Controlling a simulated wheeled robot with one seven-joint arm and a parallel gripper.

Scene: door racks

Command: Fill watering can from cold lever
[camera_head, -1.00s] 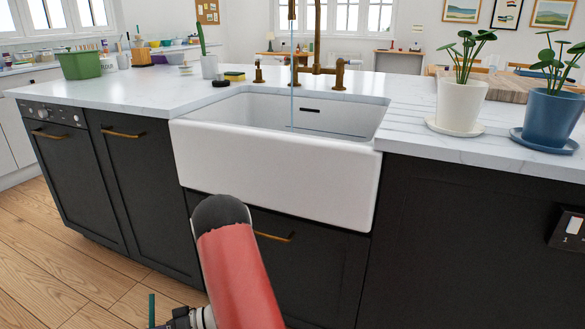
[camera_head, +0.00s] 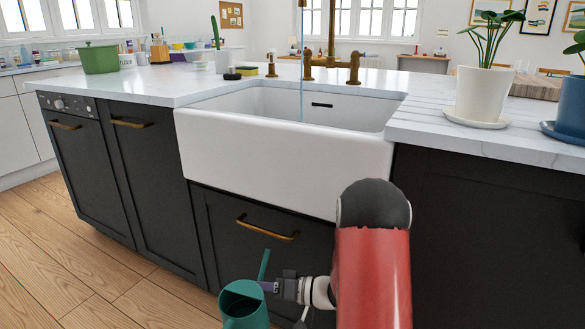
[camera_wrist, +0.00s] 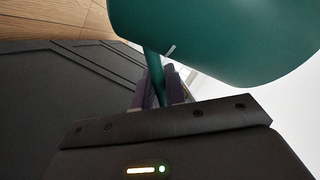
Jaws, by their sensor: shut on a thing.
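A green watering can (camera_head: 244,306) is at the bottom of the head view, in front of the dark cabinet and below the sink's rim. My gripper (camera_head: 269,287) is shut on its handle. In the wrist view the can's body (camera_wrist: 225,40) fills the top, and its handle passes between my gripper's fingers (camera_wrist: 161,84). The brass faucet (camera_head: 331,38) stands behind the white sink (camera_head: 290,160), with a brass lever on the left (camera_head: 271,66) and one on the right (camera_head: 354,68). I cannot tell which is cold. A thin water stream (camera_head: 301,85) falls into the sink.
A white potted plant (camera_head: 482,95) and a blue pot (camera_head: 571,105) stand on the counter right of the sink. A yellow sponge (camera_head: 246,71) and a green pot (camera_head: 100,59) are to the left. Wooden floor (camera_head: 60,255) lies open at left.

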